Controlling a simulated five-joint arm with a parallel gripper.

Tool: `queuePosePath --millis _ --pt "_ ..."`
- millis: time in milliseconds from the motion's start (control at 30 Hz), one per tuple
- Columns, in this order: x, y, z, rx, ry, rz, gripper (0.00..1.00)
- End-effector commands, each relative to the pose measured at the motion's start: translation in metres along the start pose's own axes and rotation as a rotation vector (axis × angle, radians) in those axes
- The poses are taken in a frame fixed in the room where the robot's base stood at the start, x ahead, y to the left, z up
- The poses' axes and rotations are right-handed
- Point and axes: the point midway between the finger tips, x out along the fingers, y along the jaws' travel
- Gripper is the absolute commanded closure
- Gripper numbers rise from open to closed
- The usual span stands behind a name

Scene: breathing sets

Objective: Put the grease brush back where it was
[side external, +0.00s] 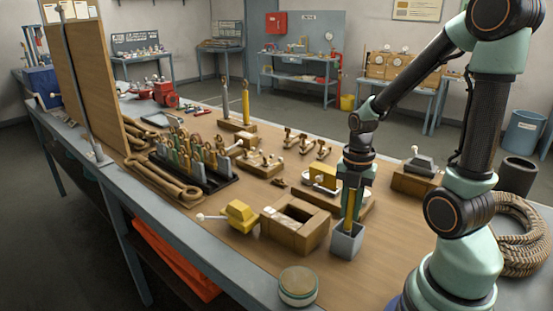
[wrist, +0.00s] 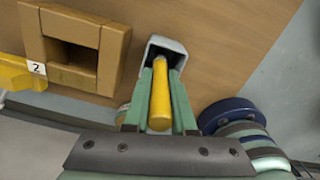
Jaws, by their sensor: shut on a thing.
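The grease brush shows as a yellow handle (wrist: 160,100) between the green fingers of my gripper (wrist: 161,68) in the wrist view. My gripper (side external: 348,208) is shut on it. In the side view a strip of the yellow handle (side external: 350,206) shows between the fingers, upright over a square grey cup (side external: 346,243). The cup (wrist: 167,46) also shows in the wrist view, with the far end of the handle at its mouth. The bristles are hidden, and I cannot tell how deep the brush sits in the cup.
A wooden block with a square hole (side external: 296,226) stands just left of the cup, beside a yellow piece with a knob (side external: 238,215). A round tin (side external: 298,285) is near the front edge.

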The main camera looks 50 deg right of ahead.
Motion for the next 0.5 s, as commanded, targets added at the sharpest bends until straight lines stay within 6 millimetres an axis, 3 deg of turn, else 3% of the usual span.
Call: queuePosePath --millis 133,500 --pt "0.0129 -0.0006 -0.0005 0.000 0.001 -0.002 1.00" --pt "0.0158 -0.0004 -0.0004 0.000 0.001 -0.001 1.00"
